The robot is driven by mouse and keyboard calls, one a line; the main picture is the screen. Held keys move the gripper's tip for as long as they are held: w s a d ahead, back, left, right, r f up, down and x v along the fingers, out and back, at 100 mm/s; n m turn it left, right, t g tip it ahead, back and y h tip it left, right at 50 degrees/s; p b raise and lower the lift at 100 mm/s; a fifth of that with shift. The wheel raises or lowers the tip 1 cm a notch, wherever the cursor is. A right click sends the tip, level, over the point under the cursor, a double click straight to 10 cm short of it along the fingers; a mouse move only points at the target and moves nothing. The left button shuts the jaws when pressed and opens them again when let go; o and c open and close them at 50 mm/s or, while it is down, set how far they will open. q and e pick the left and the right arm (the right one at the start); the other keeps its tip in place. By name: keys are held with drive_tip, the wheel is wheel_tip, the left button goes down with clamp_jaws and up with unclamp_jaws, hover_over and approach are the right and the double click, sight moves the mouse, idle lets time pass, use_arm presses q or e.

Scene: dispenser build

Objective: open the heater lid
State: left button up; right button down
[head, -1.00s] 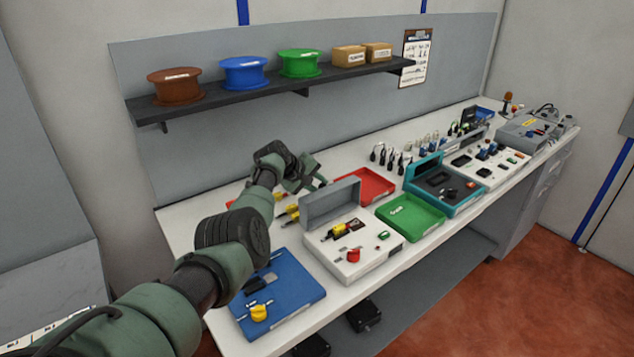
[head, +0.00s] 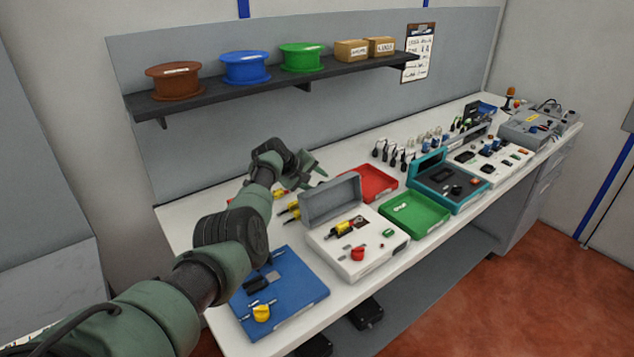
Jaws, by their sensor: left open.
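The heater appears to be the white box (head: 375,262) with a red knob and a green button on its front part. Its grey lid (head: 331,199) stands raised, nearly upright, along the back edge. A yellow part lies on the box top in front of the lid. My left gripper (head: 313,175) is open and empty, just behind and above the lid's top edge. It looks apart from the lid, though the gap is hard to judge. My right gripper is not in view.
A blue tray (head: 312,288) with small parts lies left of the heater. A green tray (head: 430,226), a red tray (head: 388,178) and a teal case (head: 478,200) stand to its right and behind. A dark shelf (head: 225,97) with spools hangs above.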

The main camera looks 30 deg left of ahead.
use_arm(q)
drive_tip(key=shift+d+f, duration=0.1)
drive_tip(key=shift+f, duration=0.05)
drive_tip(key=p+v, duration=0.1)
drive_tip(key=v, duration=0.7)
idle(0.4)
drive_tip(key=shift+w, duration=0.1)
